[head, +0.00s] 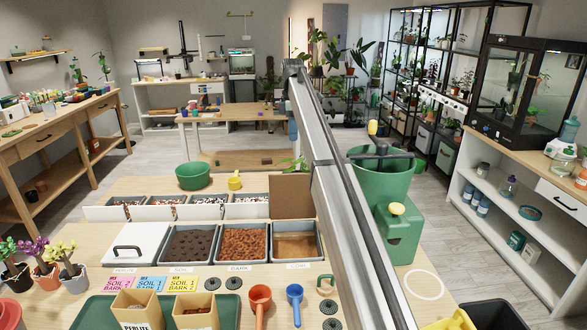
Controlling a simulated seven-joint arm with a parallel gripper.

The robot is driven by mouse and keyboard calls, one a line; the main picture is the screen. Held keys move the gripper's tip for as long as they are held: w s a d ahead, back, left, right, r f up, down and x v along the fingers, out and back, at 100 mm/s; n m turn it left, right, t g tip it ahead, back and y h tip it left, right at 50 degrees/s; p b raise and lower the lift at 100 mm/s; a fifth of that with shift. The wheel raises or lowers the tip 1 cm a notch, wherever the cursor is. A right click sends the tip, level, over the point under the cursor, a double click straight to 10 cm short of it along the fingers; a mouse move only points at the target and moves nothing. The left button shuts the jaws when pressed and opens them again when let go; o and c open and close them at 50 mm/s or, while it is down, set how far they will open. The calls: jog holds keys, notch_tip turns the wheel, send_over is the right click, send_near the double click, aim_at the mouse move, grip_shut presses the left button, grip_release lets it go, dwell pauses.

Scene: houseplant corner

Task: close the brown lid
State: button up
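The brown lid (289,194) stands upright at the back of the coir bin (297,244), its right part close to the grey metal beam. The coir bin is open, with brown fill showing. Left of it are an open bark bin (243,244), an open dark soil bin (187,246) and a bin under a white lid (133,246) with a black handle. The long beam, probably my arm, crosses the view just right of the brown lid. I cannot make out my gripper or its fingers.
A green machine (389,235) stands right of the beam. A green bowl (194,175), yellow scoop (235,181) and small back bins (251,205) lie behind.

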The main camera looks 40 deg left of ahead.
jog(key=f, duration=0.8)
jog(key=d+f, duration=0.1)
jog(key=f, duration=0.4)
jog(key=shift+s+f, duration=0.1)
jog(key=shift+s, duration=0.3)
jog(key=shift+c, duration=0.2)
grip_shut()
